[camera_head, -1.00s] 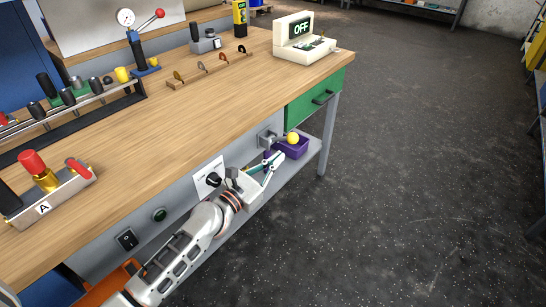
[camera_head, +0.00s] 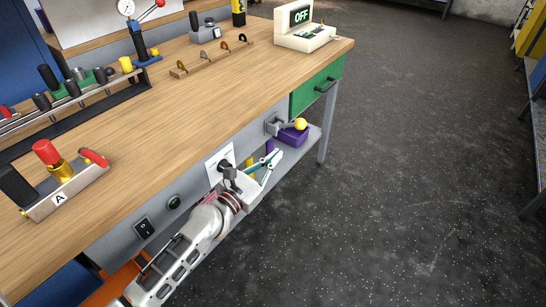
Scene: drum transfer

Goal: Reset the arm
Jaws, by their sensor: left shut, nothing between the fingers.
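My left arm comes in from the bottom left, along the front of the workbench (camera_head: 180,112). My left gripper (camera_head: 272,164) is shut and empty. It is low beside the bench's grey front panel, below the tabletop. A black knob (camera_head: 225,166) on a white plate sits just left of the gripper; I cannot tell whether they touch. A lever with a yellow ball (camera_head: 300,124) sticks out from the panel beyond the gripper's fingertips. My right gripper is not in view.
A purple bin (camera_head: 293,137) is on the lower shelf. A green drawer (camera_head: 314,88) is at the bench's far end. A valve block marked A (camera_head: 64,180), a tool rack (camera_head: 75,97) and a device reading OFF (camera_head: 302,27) stand on top.

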